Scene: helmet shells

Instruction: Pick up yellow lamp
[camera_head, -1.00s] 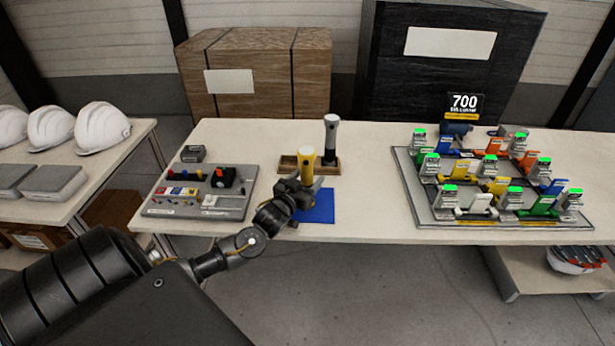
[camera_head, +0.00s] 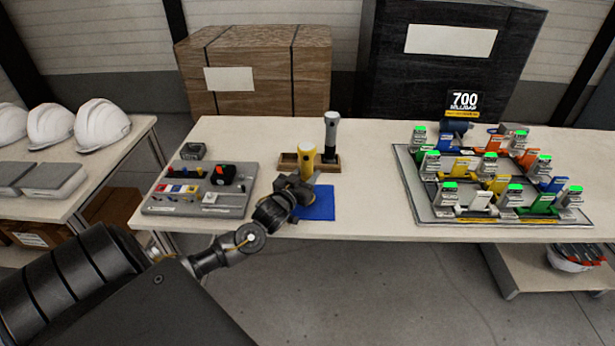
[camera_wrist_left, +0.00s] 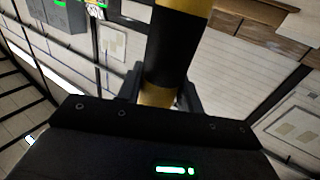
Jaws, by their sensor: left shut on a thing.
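The yellow lamp (camera_head: 307,158) is an upright torch with a yellow head, in front of the wooden holder (camera_head: 289,168) in the head view. My left gripper (camera_head: 303,182) is shut around its lower part, and the gripper hides the lamp's base. In the left wrist view the lamp's black and yellow body (camera_wrist_left: 170,62) stands between the fingers of my left gripper (camera_wrist_left: 163,92). Whether the lamp is clear of the table is hard to tell. My right gripper is not in view.
A grey and black lamp (camera_head: 332,133) stands in the holder just right of the yellow one. A blue mat (camera_head: 318,208) lies beside my gripper. A switch panel (camera_head: 240,200) is to the left, a board of coloured parts (camera_head: 428,205) to the right. The table between mat and board is clear.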

